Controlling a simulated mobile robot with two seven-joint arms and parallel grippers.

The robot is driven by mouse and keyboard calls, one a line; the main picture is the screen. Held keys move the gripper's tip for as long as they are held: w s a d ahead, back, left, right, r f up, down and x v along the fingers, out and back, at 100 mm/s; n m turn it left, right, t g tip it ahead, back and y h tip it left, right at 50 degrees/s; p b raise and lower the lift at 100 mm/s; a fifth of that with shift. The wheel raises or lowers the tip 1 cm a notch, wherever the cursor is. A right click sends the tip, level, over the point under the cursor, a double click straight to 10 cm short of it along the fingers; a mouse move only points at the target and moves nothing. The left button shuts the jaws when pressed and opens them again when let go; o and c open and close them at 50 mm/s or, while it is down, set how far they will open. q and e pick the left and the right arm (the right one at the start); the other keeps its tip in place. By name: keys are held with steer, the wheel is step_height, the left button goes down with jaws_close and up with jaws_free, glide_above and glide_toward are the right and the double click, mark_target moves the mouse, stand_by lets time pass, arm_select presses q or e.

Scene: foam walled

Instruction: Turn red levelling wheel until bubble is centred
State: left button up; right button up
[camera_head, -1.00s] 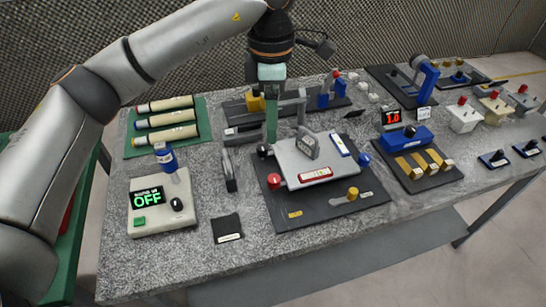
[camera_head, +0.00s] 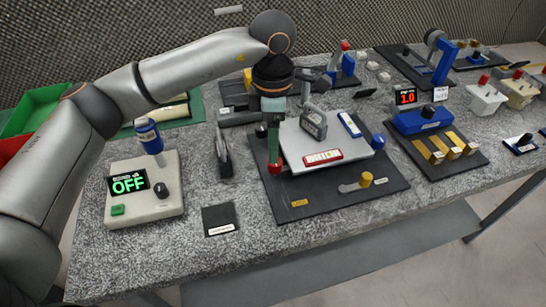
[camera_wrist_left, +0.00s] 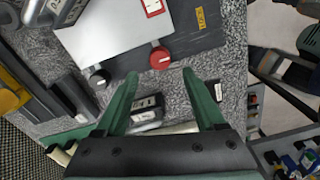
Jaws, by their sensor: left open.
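The red levelling wheel (camera_head: 275,168) is at the front left corner of a pale plate (camera_head: 295,150) on a dark base (camera_head: 300,208). It also shows in the left wrist view (camera_wrist_left: 160,58). A red-framed vial (camera_head: 322,157) lies along the plate's front edge; its bubble is too small to place. A blue-framed vial (camera_head: 349,124) lies at the right. My left gripper (camera_wrist_left: 160,75) is open, pointing down, with its fingertips either side of the wheel's line. The wheel shows just beyond them; I cannot tell whether they touch it. My right gripper is not in view.
A black wheel (camera_wrist_left: 97,80) and a blue wheel (camera_head: 378,141) sit at other plate corners. A grey gauge block (camera_head: 313,122) stands on the plate. A yellow-knobbed lever (camera_head: 366,180) is at the front right. A box reading OFF (camera_head: 145,205) stands left.

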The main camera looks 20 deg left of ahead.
arm_select(q)
step_height(320, 180, down, 6)
steer(key=shift+c, duration=0.3)
jaws_close()
stand_by(0.5)
